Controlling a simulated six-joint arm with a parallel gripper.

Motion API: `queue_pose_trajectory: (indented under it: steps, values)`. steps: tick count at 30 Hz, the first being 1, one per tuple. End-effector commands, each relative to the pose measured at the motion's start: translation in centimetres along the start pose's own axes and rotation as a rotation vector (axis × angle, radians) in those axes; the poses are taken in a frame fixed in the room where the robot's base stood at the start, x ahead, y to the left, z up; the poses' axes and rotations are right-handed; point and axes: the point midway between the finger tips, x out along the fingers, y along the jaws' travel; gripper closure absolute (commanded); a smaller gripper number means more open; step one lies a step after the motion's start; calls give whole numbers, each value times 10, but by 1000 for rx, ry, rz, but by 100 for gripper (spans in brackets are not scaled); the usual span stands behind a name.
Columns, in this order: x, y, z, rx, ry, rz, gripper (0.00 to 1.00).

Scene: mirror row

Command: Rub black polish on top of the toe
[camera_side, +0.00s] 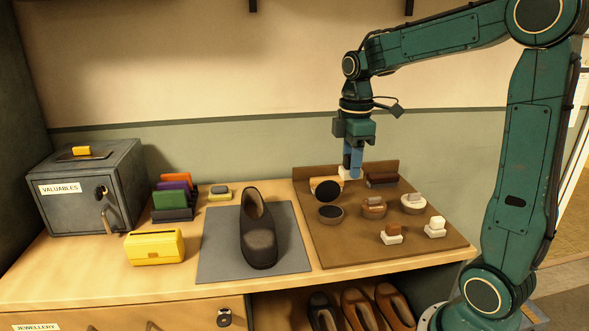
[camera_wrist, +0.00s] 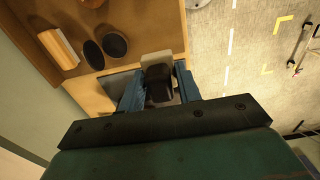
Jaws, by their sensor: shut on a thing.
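A dark shoe (camera_side: 258,232) stands on a grey mat (camera_side: 215,258), its toe towards the side camera. My gripper (camera_side: 350,168) is over the back of the brown board, to the right of and behind the shoe. Its blue fingers are shut on an applicator with a pale pad (camera_side: 347,174). In the wrist view the applicator's dark grip (camera_wrist: 157,80) sits between the fingers, with the pale pad beyond it. An open tin of black polish (camera_side: 330,212) lies on the board, a dark disc-like lid (camera_side: 327,191) behind it. I cannot tell whether the pad carries polish.
The brown board (camera_side: 338,248) also holds a dark brush (camera_side: 382,181), other round tins (camera_side: 373,208) and two small pale-based applicators (camera_side: 391,234). Left of the mat are a yellow box (camera_side: 155,247), coloured upright items (camera_side: 172,200) and a grey safe (camera_side: 90,185). More shoes (camera_side: 360,309) are below.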

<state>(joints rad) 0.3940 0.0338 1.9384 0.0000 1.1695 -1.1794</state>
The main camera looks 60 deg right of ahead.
Motion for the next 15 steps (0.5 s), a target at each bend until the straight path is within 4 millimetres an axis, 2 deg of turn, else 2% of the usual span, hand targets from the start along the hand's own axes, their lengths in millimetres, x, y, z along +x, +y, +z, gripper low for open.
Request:
queue_pose_trajectory:
  steps: [8,15]
  values:
    - [2,3,0,14,0,0,85]
    - [14,22,-2,123,-1,-3,85]
